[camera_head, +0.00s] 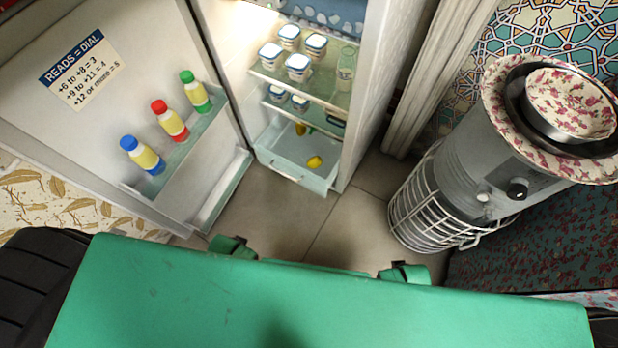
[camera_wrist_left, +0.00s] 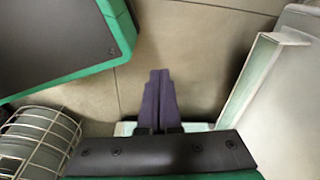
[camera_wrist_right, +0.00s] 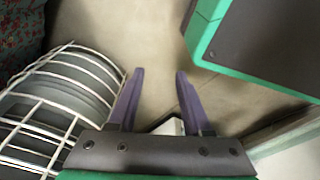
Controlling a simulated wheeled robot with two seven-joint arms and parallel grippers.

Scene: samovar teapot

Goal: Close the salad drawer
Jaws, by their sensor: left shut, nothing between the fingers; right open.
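The salad drawer (camera_head: 292,172) is the pale translucent bin at the bottom of the open fridge. It stands pulled out, with yellow items (camera_head: 315,162) inside. In the left wrist view my left gripper (camera_wrist_left: 160,76) is shut and empty over the tiled floor. A pale edge shows behind its fingers; I cannot tell whether it is the drawer. In the right wrist view my right gripper (camera_wrist_right: 160,74) is open and empty, with floor between its fingers. A small white piece behind them is mostly hidden. Neither gripper's fingers show in the head view.
The fridge door (camera_head: 110,100) is swung open to the left, with several bottles on its shelf. White tubs (camera_head: 298,65) stand on the fridge shelves. A grey heater (camera_head: 470,170) with a wire cage (camera_wrist_right: 75,75) stands right of the fridge. Tiled floor (camera_head: 285,215) lies clear before the drawer.

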